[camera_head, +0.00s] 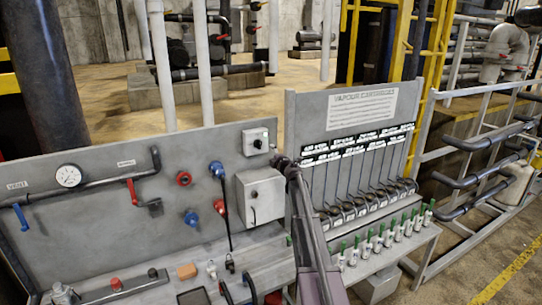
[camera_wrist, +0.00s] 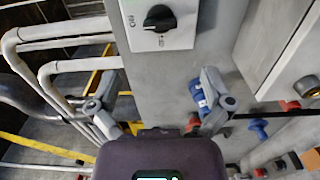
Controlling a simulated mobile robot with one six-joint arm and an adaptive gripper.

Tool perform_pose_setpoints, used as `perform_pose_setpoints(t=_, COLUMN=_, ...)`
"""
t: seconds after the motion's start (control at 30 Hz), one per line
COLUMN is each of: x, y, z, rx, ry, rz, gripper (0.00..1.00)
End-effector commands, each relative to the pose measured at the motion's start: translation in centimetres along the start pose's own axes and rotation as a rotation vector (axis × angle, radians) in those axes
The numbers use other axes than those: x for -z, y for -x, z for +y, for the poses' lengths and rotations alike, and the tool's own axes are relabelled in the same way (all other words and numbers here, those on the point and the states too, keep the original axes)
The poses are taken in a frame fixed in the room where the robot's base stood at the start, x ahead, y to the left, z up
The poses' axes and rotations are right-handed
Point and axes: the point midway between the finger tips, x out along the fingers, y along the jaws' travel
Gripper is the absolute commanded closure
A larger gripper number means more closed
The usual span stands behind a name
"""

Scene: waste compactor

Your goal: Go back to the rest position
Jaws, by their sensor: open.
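My gripper (camera_head: 284,162) is at the end of my raised arm, in front of the panel near the right edge of the left board. In the wrist view my gripper (camera_wrist: 157,77) has its two fingers spread wide with nothing between them. A grey switch box with a black rotary knob (camera_wrist: 160,18) lies beyond the fingertips. The small knob box (camera_head: 259,141) on the panel shows in the head view, just left of my gripper. A blue connector (camera_wrist: 201,95) appears behind the right finger. I cannot tell the exact gap to the panel.
The grey panel (camera_head: 100,215) carries a gauge (camera_head: 69,176), valves, red and blue sockets and a larger grey box (camera_head: 261,196). To the right stands a board (camera_head: 362,108) with several hanging cables and green-topped vials. Metal railings (camera_head: 480,150) and pipes are farther right.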

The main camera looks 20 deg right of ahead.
Motion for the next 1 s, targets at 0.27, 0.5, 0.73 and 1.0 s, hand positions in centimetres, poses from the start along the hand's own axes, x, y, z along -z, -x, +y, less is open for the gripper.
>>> perform_pose_setpoints(t=0.27, x=0.0, y=0.0, z=0.0, rx=0.0, ry=0.0, rz=0.0, gripper=0.0)
perform_pose_setpoints(t=0.5, x=0.8, y=0.8, z=-0.5, rx=-0.021, ry=-0.046, rz=-0.049, gripper=0.0)
perform_pose_setpoints(t=0.73, x=2.4, y=3.4, z=-2.4, rx=-0.061, ry=-0.203, rz=-0.213, gripper=0.0)
perform_pose_setpoints(t=1.0, x=4.8, y=8.6, z=-7.6, rx=-0.042, ry=-0.474, rz=-0.472, gripper=0.0)
